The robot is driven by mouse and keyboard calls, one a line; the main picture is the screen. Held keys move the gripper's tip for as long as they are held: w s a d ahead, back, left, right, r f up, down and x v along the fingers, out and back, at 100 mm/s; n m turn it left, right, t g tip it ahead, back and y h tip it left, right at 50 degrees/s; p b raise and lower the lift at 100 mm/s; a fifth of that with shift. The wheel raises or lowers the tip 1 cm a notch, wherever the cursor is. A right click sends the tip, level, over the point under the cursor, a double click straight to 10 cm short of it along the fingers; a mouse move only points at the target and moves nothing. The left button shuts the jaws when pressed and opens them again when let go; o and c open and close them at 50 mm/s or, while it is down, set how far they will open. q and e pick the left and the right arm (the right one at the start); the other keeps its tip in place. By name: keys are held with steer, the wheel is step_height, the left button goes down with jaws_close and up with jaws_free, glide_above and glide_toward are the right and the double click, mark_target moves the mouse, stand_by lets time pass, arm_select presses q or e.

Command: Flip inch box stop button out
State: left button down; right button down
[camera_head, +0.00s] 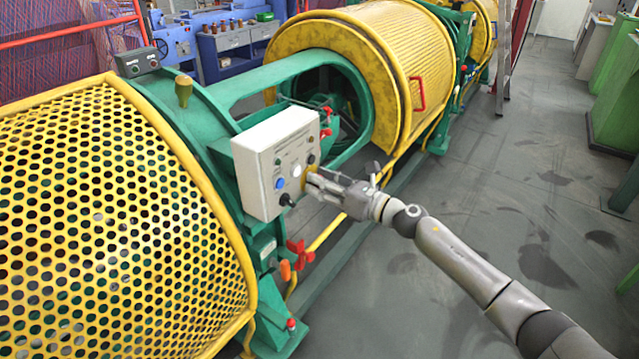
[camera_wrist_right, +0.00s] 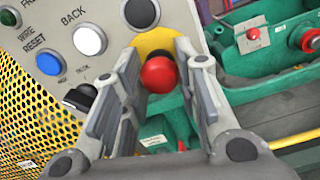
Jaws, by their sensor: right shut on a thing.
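The inch box (camera_head: 275,165) is a white control box mounted on the green machine frame. It also shows in the right wrist view (camera_wrist_right: 112,22). Its stop button (camera_wrist_right: 158,74) is a red knob on a yellow base, between the two fingers of my right gripper (camera_wrist_right: 160,80). In the head view, my right gripper (camera_head: 313,183) is at the box's lower right side and hides the red knob. The gripper is shut on the stop button. My left gripper is not in view.
A white button (camera_wrist_right: 89,39) marked BACK, a blue button (camera_wrist_right: 49,63) marked RESET and a black selector (camera_wrist_right: 80,97) are close to the fingers. Yellow perforated guard (camera_head: 110,215) stands at left. Open grey floor (camera_head: 480,200) lies at right.

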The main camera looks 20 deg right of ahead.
steer(key=c, duration=1.1)
jaws_free()
steer(key=shift+s+d, duration=0.15)
steer(key=shift+o, duration=0.2)
steer(key=v, duration=1.2)
